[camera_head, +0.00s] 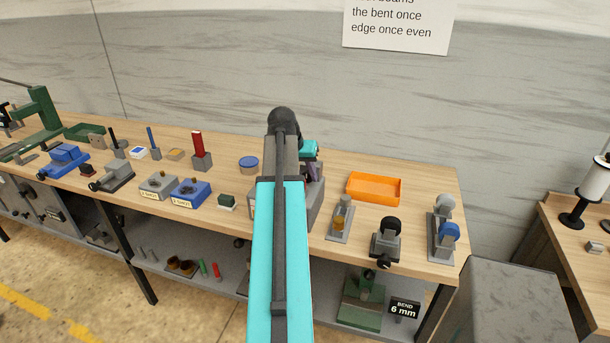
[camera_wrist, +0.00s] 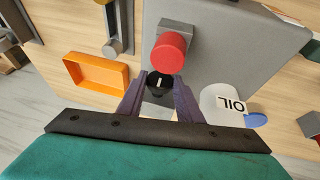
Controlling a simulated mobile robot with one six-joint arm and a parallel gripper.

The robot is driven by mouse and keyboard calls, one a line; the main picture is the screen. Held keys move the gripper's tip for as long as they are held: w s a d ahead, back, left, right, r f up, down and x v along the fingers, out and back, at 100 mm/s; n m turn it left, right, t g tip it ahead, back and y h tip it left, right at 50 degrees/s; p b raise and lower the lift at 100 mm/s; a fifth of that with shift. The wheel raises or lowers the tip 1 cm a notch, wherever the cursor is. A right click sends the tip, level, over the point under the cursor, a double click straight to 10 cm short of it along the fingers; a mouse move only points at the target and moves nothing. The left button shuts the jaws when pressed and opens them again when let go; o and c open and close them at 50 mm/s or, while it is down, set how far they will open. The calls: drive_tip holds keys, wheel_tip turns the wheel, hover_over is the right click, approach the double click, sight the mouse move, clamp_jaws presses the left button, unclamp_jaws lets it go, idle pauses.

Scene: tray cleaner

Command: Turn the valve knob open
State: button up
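The black round knob (camera_wrist: 159,84) with a white mark is on the face of a grey box (camera_wrist: 225,60), just below a red round button (camera_wrist: 169,52) in the wrist view. My gripper (camera_wrist: 161,86) has its two purple fingers apart, one on each side of the knob. I cannot tell whether they touch it. In the head view my turquoise arm covers most of the grey box (camera_head: 312,207) and hides the knob. Only a bit of my gripper (camera_head: 313,172) shows there, above the box.
An orange tray (camera_head: 374,188) lies right of the box on the wooden bench (camera_head: 420,187). A white container marked OIL (camera_wrist: 222,105) stands close to my fingers. A black-knobbed fixture (camera_head: 386,242) and a fixture with a blue disc (camera_head: 446,235) stand at the right end.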

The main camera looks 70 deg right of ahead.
drive_tip(key=shift+a, duration=0.25)
drive_tip(key=shift+c, duration=0.7)
drive_tip(key=shift+d, duration=0.2)
drive_tip(key=shift+s, duration=0.1)
